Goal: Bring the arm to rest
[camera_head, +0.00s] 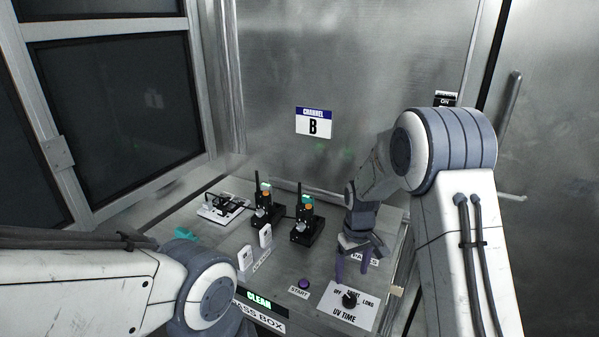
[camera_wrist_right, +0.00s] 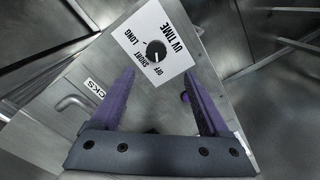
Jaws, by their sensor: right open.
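My right arm comes in from the right and bends down over the counter. My right gripper (camera_head: 353,268) has purple fingers pointing down, just behind the UV TIME panel (camera_head: 338,317) with its black knob (camera_head: 349,299). In the right wrist view the right gripper (camera_wrist_right: 159,73) is open, with nothing between its fingers. The UV TIME panel (camera_wrist_right: 160,35) lies beyond the fingertips there, its knob (camera_wrist_right: 156,52) in line with the gap. My left arm (camera_head: 110,290) crosses the lower left. A small teal piece (camera_head: 185,233) behind it seems part of my left gripper; the rest is hidden.
Two black radio-like devices (camera_head: 306,226) (camera_head: 264,207) and a white device (camera_head: 222,207) stand on the metal counter (camera_head: 215,237). A purple START button (camera_head: 304,283) and a lit CLEAN display (camera_head: 258,301) are near the front. A CHANNEL B sign (camera_head: 313,123) hangs on the back wall.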

